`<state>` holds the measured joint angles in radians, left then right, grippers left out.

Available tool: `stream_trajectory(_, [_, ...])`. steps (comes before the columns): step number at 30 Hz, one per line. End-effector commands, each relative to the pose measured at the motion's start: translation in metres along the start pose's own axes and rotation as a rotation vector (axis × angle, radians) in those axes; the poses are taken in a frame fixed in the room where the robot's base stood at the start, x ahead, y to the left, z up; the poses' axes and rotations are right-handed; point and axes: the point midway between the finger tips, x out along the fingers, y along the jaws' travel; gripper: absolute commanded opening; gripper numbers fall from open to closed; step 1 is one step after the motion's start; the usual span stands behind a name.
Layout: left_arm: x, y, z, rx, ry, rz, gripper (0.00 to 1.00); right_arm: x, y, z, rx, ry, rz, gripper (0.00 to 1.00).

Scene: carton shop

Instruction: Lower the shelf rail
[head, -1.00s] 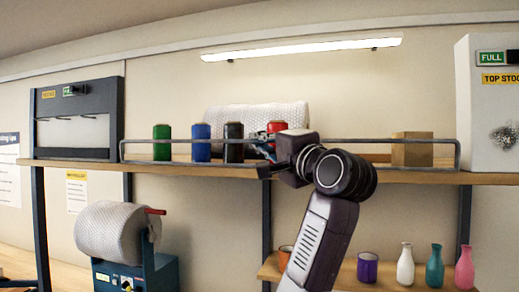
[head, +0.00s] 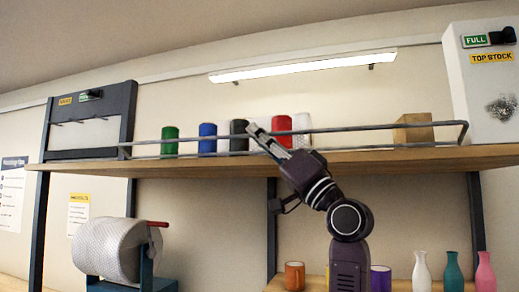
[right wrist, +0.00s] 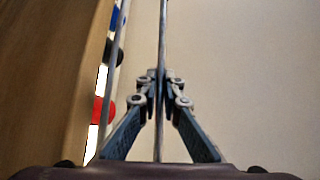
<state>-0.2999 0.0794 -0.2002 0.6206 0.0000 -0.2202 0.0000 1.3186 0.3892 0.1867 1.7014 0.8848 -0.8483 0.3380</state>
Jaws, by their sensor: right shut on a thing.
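The shelf rail (head: 370,129) is a thin grey bar along the front edge of the upper shelf. It stands up above the board, with a short bent end at the right. My right gripper (head: 262,137) reaches up from below to the rail, left of its middle. In the right wrist view the two fingers (right wrist: 162,84) are closed together on the rail (right wrist: 162,35), which runs lengthwise through the picture. My left gripper is not in view.
Behind the rail on the upper shelf (head: 400,161) stand green (head: 169,142), blue (head: 207,139), black and red (head: 281,127) cylinders, a white roll and a brown box (head: 413,129). A white cabinet (head: 485,85) is at the right. Vases and mugs stand below.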

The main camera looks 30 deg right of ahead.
Motion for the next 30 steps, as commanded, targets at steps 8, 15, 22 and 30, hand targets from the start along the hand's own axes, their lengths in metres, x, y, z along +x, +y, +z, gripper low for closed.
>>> stream_trajectory(8, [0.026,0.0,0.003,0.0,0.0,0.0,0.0,-0.011,0.003,0.01,-0.149,0.0,-0.146,0.0])
stream_trajectory(15, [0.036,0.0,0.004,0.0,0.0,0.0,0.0,-0.017,0.003,0.016,-0.263,0.001,-0.266,0.0])
stream_trajectory(22, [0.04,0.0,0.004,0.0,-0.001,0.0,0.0,-0.021,0.003,0.02,-0.353,0.001,-0.356,0.0])
stream_trajectory(30, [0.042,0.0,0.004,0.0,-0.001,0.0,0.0,-0.024,0.004,0.023,-0.415,0.001,-0.416,0.0])
